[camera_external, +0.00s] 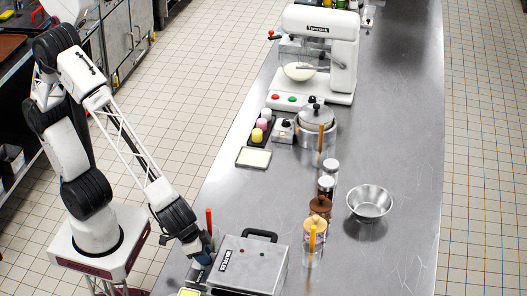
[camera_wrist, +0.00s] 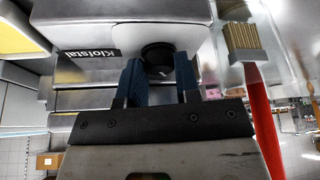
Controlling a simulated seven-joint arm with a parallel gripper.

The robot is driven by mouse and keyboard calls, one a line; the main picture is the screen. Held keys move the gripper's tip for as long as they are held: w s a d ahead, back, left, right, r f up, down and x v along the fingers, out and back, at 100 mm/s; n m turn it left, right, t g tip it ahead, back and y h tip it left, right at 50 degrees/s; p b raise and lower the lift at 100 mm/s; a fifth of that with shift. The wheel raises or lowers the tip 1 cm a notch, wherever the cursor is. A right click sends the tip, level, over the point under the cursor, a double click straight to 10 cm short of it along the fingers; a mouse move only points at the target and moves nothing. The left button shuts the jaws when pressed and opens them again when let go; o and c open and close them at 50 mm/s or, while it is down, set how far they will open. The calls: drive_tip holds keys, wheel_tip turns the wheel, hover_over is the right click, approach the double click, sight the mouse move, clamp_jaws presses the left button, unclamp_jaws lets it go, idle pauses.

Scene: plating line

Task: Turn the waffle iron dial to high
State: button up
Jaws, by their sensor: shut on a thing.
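The silver waffle iron (camera_external: 252,262) sits at the near edge of the steel counter, its lid down and a black handle on its far side. It also shows upside down in the wrist view, with a "Klofstal" label (camera_wrist: 85,54). Its round black dial (camera_wrist: 158,56) sits between the blue fingertips of my gripper (camera_wrist: 158,80), which is shut on it. In the external view my gripper (camera_external: 203,254) is at the iron's left side and the dial is hidden. I cannot read the dial's setting.
A brush with a red handle (camera_wrist: 262,115) stands close beside my gripper. A yellow-topped item (camera_external: 189,292) lies at the near edge. Jars (camera_external: 317,230), a steel bowl (camera_external: 370,202), a pot (camera_external: 315,125) and a stand mixer (camera_external: 322,50) stand farther off.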

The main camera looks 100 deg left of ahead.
drive_tip(key=shift+a+m+h, duration=0.15)
drive_tip(key=shift+m+h, duration=0.75)
drive_tip(key=shift+m, duration=1.3)
drive_tip(key=shift+a+m+g+h, duration=0.15)
drive_tip(key=shift+m+h, duration=0.25)
drive_tip(key=shift+m, duration=0.75)
drive_tip(key=shift+d+m+g+h, duration=0.15)
drive_tip(key=shift+m+h, duration=0.25)
drive_tip(key=shift+m, duration=0.75)
drive_tip(key=shift+a+m, duration=0.15)
drive_tip(key=shift+m, duration=0.35)
drive_tip(key=o, duration=0.9)
drive_tip(key=shift+r, duration=0.1)
drive_tip(key=v, duration=0.7)
drive_tip(key=shift+r, duration=0.25)
drive_tip(key=shift+a, duration=0.15)
